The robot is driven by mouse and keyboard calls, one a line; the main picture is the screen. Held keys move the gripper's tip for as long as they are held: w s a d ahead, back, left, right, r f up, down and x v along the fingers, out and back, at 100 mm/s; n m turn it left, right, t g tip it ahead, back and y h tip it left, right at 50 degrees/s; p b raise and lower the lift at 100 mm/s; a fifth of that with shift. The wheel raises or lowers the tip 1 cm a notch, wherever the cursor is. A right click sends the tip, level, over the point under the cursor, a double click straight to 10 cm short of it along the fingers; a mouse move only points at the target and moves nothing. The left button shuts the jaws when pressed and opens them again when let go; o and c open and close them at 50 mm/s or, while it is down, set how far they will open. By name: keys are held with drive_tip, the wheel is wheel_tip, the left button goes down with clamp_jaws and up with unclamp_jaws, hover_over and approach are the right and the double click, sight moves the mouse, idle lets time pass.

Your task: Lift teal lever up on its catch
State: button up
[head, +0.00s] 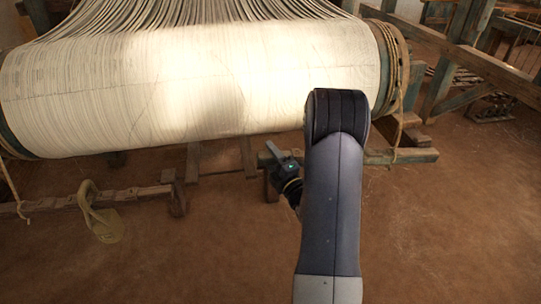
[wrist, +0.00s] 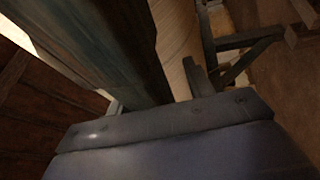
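In the wrist view a weathered teal-grey wooden bar (wrist: 100,45) runs from the upper left to the middle, very close to the camera. I cannot tell whether it is the lever. In the head view a grey-green bar (head: 400,156) with a cord around it lies below the right end of the cloth roll; no lever or catch is clearly made out there. My gripper (head: 271,152) is small and dark, left of my arm and below the roll, near the low wooden frame. Its fingertips are not clear, and contact with any bar cannot be told.
The wide cream cloth roll (head: 190,85) fills the upper part of the head view. A looped strap (head: 102,222) hangs from a low wooden rail (head: 55,204) at the left. Wooden loom posts (head: 460,55) stand at the upper right. The brown floor is clear in front.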

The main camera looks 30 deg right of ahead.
drive_tip(key=v, duration=1)
drive_tip(key=shift+s+b, duration=0.3)
drive_tip(key=shift+s, duration=0.1)
drive_tip(key=x, duration=1.1)
drive_tip(key=shift+p, duration=0.3)
drive_tip(key=shift+f, duration=0.1)
drive_tip(key=shift+s, duration=0.1)
